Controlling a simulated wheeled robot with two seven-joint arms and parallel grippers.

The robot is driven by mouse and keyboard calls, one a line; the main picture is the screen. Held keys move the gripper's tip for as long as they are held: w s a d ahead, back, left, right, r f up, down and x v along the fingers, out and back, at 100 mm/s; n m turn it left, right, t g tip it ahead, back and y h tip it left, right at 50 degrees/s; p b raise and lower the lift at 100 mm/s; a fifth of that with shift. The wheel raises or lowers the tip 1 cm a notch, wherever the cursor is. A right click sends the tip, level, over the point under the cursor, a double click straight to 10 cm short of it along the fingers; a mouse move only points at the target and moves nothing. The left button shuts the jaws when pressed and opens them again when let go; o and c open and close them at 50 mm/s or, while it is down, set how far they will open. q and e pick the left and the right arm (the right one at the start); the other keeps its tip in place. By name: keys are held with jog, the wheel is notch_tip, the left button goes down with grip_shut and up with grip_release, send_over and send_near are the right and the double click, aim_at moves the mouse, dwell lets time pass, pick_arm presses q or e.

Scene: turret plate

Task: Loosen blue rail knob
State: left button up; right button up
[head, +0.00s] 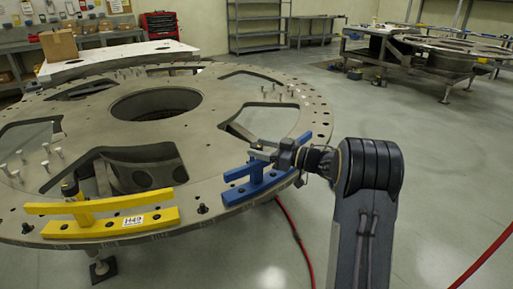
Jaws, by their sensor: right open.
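The blue rail (258,187) is fixed at the right front rim of the large round turret plate (150,188). My right gripper (258,151) comes in from the right and is at the upper end of the blue rail, just above it. Its jaws are open. The blue rail's knob cannot be made out clearly; the gripper covers the spot where it may be. I cannot tell whether the fingers touch the knob. My left gripper is not in view.
A yellow rail (122,222) with a dark knob (69,187) and a label sits on the front rim. Several upright pins stand on the plate. A red hose (296,237) lies on the floor. Shelves (255,30) and other tables stand far back.

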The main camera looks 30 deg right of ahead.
jog(key=v, duration=0.6)
dwell(0.3)
